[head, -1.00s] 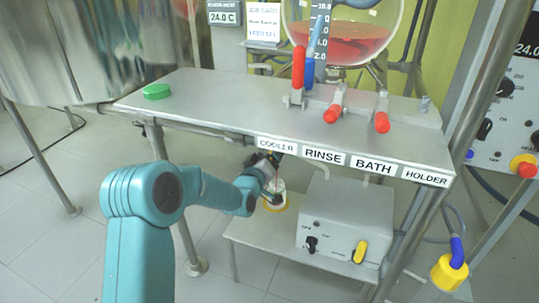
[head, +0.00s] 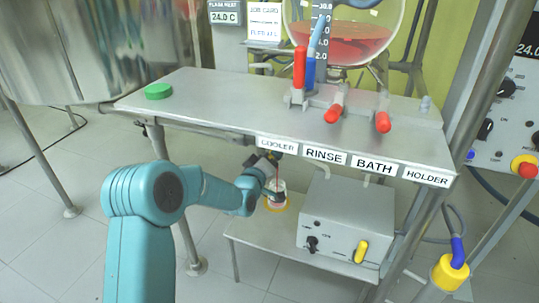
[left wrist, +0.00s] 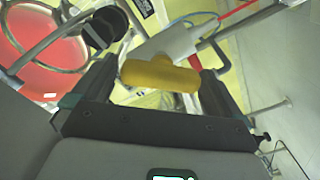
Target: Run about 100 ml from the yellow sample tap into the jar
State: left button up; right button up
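The yellow tap handle (left wrist: 160,75) lies crosswise between the fingers of my left gripper (left wrist: 158,82) in the left wrist view, its ends against both fingers. It sits on a pale tap body (left wrist: 180,42). In the head view my left gripper (head: 266,176) is under the bench's front edge, beside the jar, and its fingers are hard to make out. The clear jar (head: 276,194) stands on the lower shelf over a yellow ring, with some pink-red in it. A thin red stream (head: 277,178) runs down into it. My right gripper is not in view.
A steel bench (head: 210,100) carries a green lid (head: 158,91) and red and blue valve handles. A glass vessel (head: 350,38) of red liquid hangs behind. A grey box (head: 345,222) stands right of the jar on the lower shelf (head: 260,232).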

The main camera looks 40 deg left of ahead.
pick_arm(q)
jog(key=p+v, duration=0.3)
jog(key=v, duration=1.3)
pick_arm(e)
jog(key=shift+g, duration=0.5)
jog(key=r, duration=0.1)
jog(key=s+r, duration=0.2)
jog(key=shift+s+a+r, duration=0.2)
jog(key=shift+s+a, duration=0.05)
pick_arm(q)
jog(key=shift+s+d, duration=0.15)
